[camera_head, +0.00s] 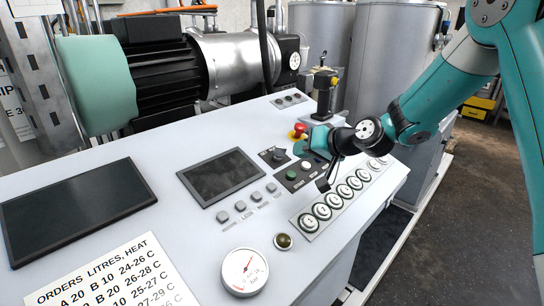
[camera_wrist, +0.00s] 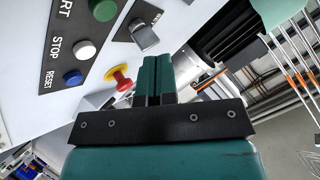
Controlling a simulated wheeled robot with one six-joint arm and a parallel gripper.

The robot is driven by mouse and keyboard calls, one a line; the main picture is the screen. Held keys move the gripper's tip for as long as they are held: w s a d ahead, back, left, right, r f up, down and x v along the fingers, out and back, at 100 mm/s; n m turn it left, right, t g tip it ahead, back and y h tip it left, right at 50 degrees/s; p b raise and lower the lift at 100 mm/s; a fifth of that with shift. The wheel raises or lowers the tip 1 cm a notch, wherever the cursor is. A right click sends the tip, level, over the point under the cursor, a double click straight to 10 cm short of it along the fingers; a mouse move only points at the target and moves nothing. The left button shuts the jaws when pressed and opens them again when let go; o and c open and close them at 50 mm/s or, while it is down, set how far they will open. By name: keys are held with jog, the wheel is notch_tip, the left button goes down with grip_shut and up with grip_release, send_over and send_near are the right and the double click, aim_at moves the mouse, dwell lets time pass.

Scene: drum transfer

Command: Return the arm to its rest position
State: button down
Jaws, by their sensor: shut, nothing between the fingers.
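My gripper (camera_head: 304,147) is at the end of my teal arm, over the right part of the white control console (camera_head: 140,215). In the wrist view its two teal fingers (camera_wrist: 154,72) lie together, shut with nothing between them. A red emergency stop button on a yellow base (camera_head: 298,131) is close behind the gripper in the head view. It also shows left of the fingers in the wrist view (camera_wrist: 121,79). Whether the fingers touch the panel cannot be told. Part of the panel is hidden behind the gripper.
A row of round white buttons (camera_head: 338,198) lies below the gripper. A motor (camera_head: 165,75) and metal drums (camera_head: 390,65) stand behind. Open floor (camera_head: 480,190) lies right.

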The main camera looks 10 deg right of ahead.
jog(key=s+a+r+n+g, duration=0.3)
jog(key=s+a, duration=0.2)
jog(key=s, duration=0.3)
jog(key=s+n+g+h+b, duration=0.1)
jog(key=s+n+g+h, duration=0.2)
jog(key=s, duration=2.3)
jog(key=n+g, duration=0.1)
jog(key=g, duration=0.2)
jog(key=shift+s+r+n+g+h+b, duration=0.3)
jog(key=shift+r+h, duration=0.1)
